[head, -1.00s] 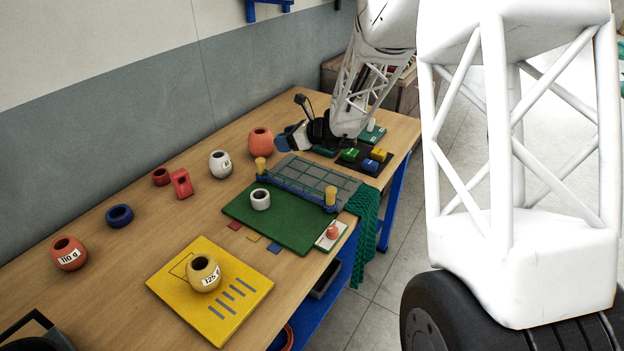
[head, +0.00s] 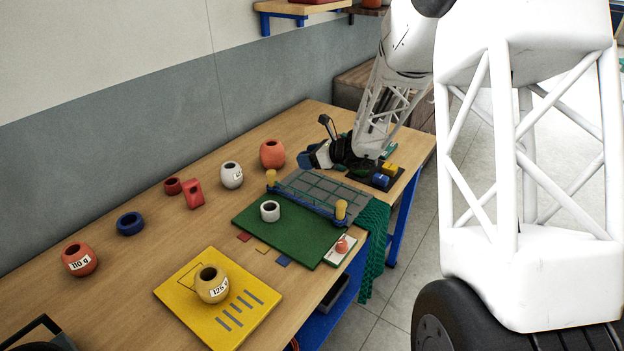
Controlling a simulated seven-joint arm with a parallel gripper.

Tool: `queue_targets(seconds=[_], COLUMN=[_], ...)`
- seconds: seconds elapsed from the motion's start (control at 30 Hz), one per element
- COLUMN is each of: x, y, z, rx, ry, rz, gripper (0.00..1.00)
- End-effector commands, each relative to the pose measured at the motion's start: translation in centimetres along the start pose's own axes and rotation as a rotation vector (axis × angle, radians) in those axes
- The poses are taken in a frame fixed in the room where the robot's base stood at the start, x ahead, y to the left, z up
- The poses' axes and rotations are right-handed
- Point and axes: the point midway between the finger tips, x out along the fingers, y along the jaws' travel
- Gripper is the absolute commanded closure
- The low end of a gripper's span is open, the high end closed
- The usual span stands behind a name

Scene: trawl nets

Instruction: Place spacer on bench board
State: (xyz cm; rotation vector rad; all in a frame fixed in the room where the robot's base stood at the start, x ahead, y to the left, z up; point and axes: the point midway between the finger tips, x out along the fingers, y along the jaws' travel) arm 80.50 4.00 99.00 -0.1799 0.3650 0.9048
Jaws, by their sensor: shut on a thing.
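My gripper (head: 318,158) is over the far right part of the bench, just behind the grey gridded panel. It is shut, but its own body hides the thing in its jaws. A dark tray (head: 398,176) beside it carries a yellow block (head: 390,168) and a blue block (head: 380,180). The green block's spot on that tray is mostly covered by my gripper and wrist. A green board (head: 290,235) lies mid-bench, with a white ring (head: 270,217) standing on it. I cannot tell which piece is the spacer.
A blue rail with yellow-topped posts (head: 341,210) borders the grey panel (head: 320,188). A green net (head: 373,245) hangs over the front edge. An orange pot (head: 272,153) and a white pot (head: 231,174) stand left of my gripper. A yellow board (head: 245,325) holds a tan pot (head: 211,288).

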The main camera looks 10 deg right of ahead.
Motion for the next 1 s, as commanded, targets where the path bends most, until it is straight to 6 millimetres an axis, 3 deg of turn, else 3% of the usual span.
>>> queue_targets(seconds=[0.2, 0.7, 1.0], x=[1.1, 1.5, 2.5], y=[0.0, 0.0, 0.0], z=[-2.7, -3.6, -6.0], rx=[0.002, 0.001, 0.002], ry=[0.0, 0.0, 0.001], rz=[0.001, 0.0, 0.0], gripper=[0.67, 0.67, 0.67])
